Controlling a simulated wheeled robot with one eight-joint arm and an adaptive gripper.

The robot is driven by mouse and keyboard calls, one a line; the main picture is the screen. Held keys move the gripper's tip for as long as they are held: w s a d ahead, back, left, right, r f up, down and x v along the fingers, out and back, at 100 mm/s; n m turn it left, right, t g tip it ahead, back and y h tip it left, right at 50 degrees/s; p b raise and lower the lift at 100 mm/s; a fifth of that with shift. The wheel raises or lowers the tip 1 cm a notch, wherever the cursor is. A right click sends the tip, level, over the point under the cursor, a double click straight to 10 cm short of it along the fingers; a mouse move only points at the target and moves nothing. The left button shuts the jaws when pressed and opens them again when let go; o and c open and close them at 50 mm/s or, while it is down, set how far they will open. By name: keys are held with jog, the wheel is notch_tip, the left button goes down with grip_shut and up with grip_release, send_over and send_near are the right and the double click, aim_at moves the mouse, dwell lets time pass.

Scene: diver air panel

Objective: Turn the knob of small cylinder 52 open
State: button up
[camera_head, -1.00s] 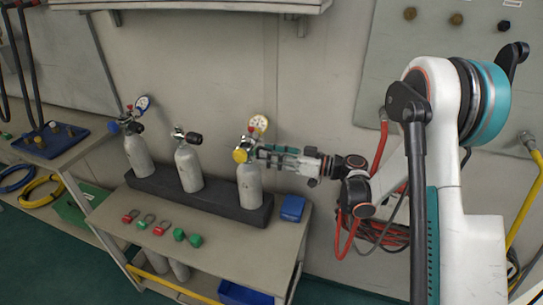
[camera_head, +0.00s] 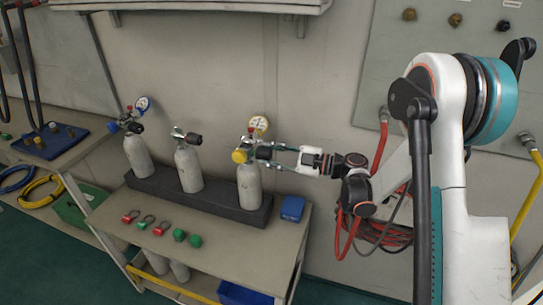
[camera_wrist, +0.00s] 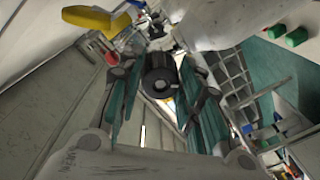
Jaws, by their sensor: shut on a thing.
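The right-hand of three small grey cylinders (camera_head: 249,188) stands upright in a dark rack. Its number is too small to read. Its valve has a yellow knob (camera_head: 239,156) on the left and a black knob (camera_head: 263,152) on the right. A round gauge (camera_head: 259,124) sits above. My gripper (camera_head: 272,153) reaches in from the right and is shut on the black knob. In the wrist view the black knob (camera_wrist: 160,75) lies between the teal-padded fingers of my gripper (camera_wrist: 163,88). The yellow knob (camera_wrist: 100,18) shows at the upper left there.
The middle cylinder (camera_head: 189,170) and left cylinder (camera_head: 138,157) share the dark rack (camera_head: 215,200). Red and green fittings lie along the bench front. A blue box (camera_head: 292,208) stands right of the rack. Red hoses (camera_head: 375,230) hang behind my arm.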

jog(key=n, duration=0.3)
jog(key=shift+n, duration=2.1)
jog(key=o, duration=1.1)
jog(key=v, duration=1.2)
